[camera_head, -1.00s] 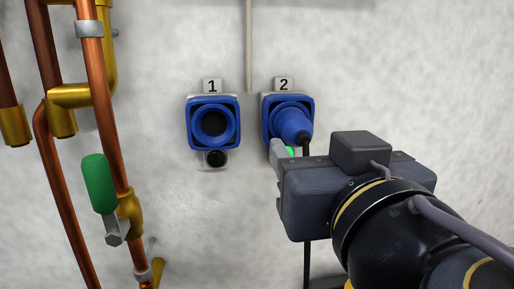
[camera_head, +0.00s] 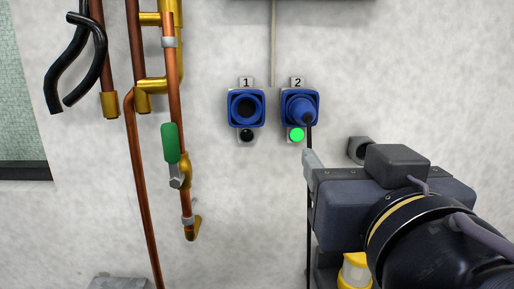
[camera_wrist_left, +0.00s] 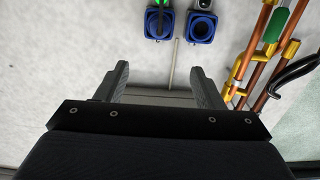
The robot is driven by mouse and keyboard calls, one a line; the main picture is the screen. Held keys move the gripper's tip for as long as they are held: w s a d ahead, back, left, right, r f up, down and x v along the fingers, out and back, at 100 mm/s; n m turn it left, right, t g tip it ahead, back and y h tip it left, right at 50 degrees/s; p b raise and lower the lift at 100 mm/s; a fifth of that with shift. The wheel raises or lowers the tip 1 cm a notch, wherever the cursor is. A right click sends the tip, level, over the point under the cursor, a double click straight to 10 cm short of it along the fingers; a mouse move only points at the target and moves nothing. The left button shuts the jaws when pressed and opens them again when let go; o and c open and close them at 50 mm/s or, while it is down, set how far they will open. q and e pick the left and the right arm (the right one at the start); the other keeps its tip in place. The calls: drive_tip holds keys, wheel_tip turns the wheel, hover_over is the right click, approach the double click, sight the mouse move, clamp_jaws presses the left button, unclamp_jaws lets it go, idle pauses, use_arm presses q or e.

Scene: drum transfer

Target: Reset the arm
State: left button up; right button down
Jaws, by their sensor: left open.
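My left gripper (camera_head: 312,163) is at the right of the head view, below and beside socket 2, apart from the plug. In the left wrist view its two fingers (camera_wrist_left: 158,76) stand wide apart with nothing between them. A blue plug (camera_head: 299,106) sits in blue socket 2 (camera_head: 315,95), with a black cable hanging down. The lamp (camera_head: 297,134) under it is lit green. Blue socket 1 (camera_head: 246,107) to its left is empty, and its lamp (camera_head: 246,135) is dark. Both sockets show at the top of the left wrist view. My right gripper is not in view.
Copper pipes (camera_head: 137,190) with brass fittings and a green-handled valve (camera_head: 170,143) run down the wall at left. Black hoses (camera_head: 75,55) hang further left. A grey fitting (camera_head: 360,149) is on the wall behind my gripper. A yellow-and-white object (camera_head: 354,270) stands below my arm.

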use_arm(q)
drive_tip(key=w+a+f+m+g+y, duration=0.1)
drive_tip(key=w+a+f+g, duration=0.4)
drive_tip(key=w+a+f, duration=0.55)
drive_tip(key=s+a+f+g, duration=0.2)
drive_tip(key=a+f+g, duration=0.2)
drive_tip(key=a+f, duration=0.75)
drive_tip(key=s+a+f+n+g+h, duration=0.1)
drive_tip(key=s+a+f+h, duration=0.1)
drive_tip(key=s+a+f, duration=0.2)
drive_tip(key=s+a+f+n+g+h, duration=0.1)
drive_tip(key=s+a+f+g+h, duration=0.1)
drive_tip(key=s+f, duration=0.8)
wheel_tip(320, 180, down, 3)
drive_tip(key=shift+s+a+r+h, duration=0.25)
drive_tip(key=shift+a+h, duration=0.45)
drive_tip(key=shift+a, duration=0.45)
